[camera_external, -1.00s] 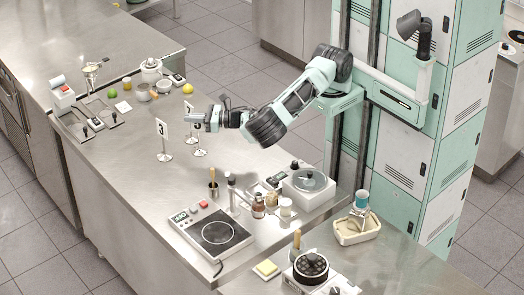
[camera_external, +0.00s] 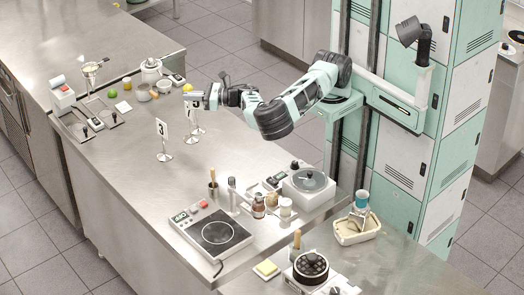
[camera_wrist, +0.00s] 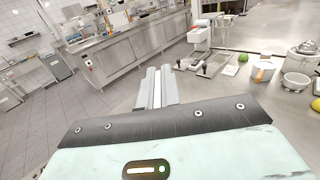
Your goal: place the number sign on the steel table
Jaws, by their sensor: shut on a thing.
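My gripper (camera_external: 190,97) is shut on a white number sign (camera_external: 189,108), holding it upright by its card. Its stem hangs below my gripper, with the round metal foot above the steel table (camera_external: 120,170). The digit on it cannot be read. In the wrist view my gripper (camera_wrist: 158,71) has its fingers closed with a thin pale edge of the card between them. A second number sign (camera_external: 162,130), marked 3, stands on the steel table just left of and nearer than the held one.
An induction hob (camera_external: 213,235) and several jars lie toward the front. The left middle of the table is clear.

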